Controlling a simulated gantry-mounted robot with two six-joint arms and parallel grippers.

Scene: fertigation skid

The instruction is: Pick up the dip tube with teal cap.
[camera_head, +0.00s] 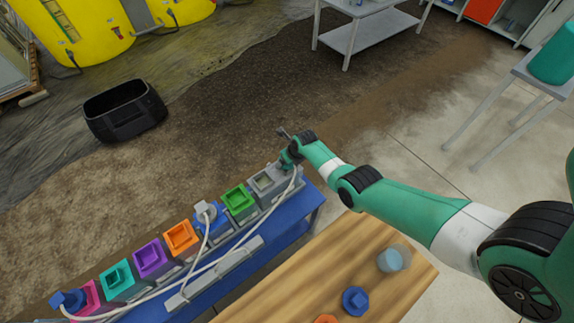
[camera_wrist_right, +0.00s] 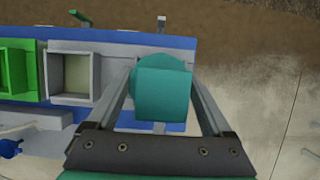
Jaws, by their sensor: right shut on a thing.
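The dip tube's teal cap (camera_wrist_right: 163,90) sits between the two fingers of my right gripper (camera_wrist_right: 162,68) in the right wrist view. The gripper is shut on it. The tube below the cap is hidden. In the head view my right gripper (camera_head: 287,158) is at the far right end of the blue skid, just beyond the grey socket (camera_head: 265,181); the cap is hard to make out there. I cannot tell whether the tube is still seated or lifted. My left gripper is not in view.
The blue skid carries a row of coloured sockets, including green (camera_head: 238,199), orange (camera_head: 181,237) and purple (camera_head: 150,257). A white cable (camera_head: 206,268) runs along it. A wooden table (camera_head: 335,262) with a blue cap (camera_head: 355,300) stands in front. A black crate (camera_head: 125,115) is on the ground.

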